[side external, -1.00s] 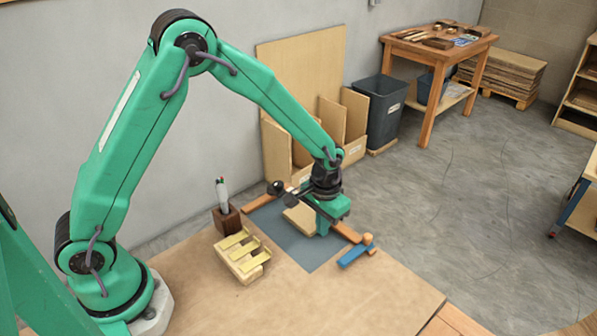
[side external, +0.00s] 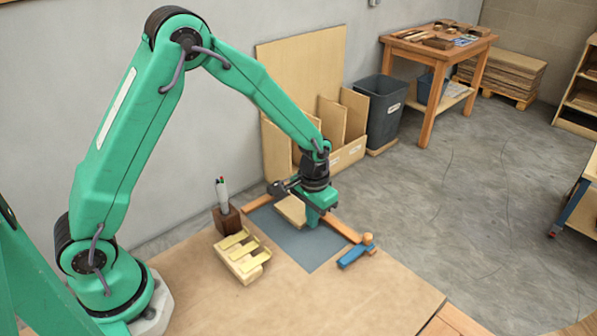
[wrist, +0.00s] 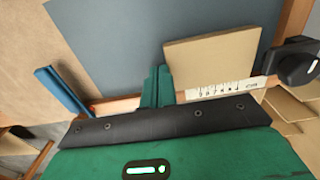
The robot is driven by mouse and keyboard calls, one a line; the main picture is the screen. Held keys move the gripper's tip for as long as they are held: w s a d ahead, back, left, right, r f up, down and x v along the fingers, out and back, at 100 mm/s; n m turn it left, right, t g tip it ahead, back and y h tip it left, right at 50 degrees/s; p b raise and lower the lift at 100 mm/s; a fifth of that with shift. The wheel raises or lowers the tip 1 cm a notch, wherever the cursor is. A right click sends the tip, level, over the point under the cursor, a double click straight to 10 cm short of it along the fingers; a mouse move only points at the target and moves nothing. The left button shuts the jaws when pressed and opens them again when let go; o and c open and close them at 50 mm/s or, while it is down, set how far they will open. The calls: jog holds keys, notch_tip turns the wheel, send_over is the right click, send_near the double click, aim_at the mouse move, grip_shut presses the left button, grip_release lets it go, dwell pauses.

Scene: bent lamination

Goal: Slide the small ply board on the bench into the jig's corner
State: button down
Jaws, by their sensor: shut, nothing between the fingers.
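The small ply board (side external: 290,211) lies flat on the grey mat, partly hidden by my gripper in the side view. It also shows in the wrist view (wrist: 211,58). My gripper (side external: 314,222) is shut and low over the mat, at the board's right side. In the wrist view its fingers (wrist: 158,88) stand beside the board's left edge, touching or nearly so. The jig's wooden fences show left (side external: 257,203) and right (side external: 343,229); my gripper hides their corner. The board's near edge lies close along the fence with a white scale (wrist: 222,89). A narrow grey gap separates it from the right-hand fence (wrist: 292,25).
A blue clamp-like piece (side external: 355,255) sits at the right fence's end. The front of the bench (side external: 330,305) is clear.

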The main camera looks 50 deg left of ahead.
jog(key=shift+a, duration=1.5)
jog(key=shift+d, duration=0.1)
jog(key=shift+d, duration=0.2)
jog(key=shift+d, duration=0.35)
jog(key=shift+r, duration=3.5)
